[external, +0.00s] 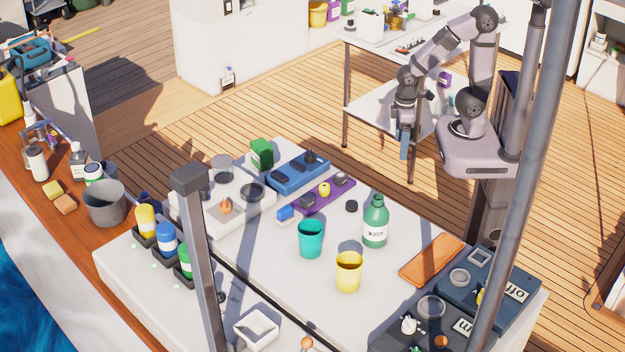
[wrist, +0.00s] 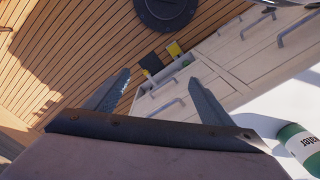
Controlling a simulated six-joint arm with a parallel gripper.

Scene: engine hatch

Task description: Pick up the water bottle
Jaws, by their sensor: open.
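The water bottle (external: 376,222) is green with a white label and a dark green cap. It stands upright on the white table top, right of the teal cup. In the wrist view part of the bottle (wrist: 300,146) shows at the lower right edge, cut off by the frame. My gripper (external: 404,148) hangs beyond the table's far edge, above the deck, well apart from the bottle. In the wrist view my gripper (wrist: 160,95) has its two fingers spread, with nothing between them.
A teal cup (external: 311,239) and a yellow cup (external: 348,272) stand close left of and in front of the bottle. A small black cap (external: 351,206) lies behind-left. An orange flat item (external: 432,260) lies to the right, beside dark cases (external: 487,285). A grey post (external: 520,190) rises in front.

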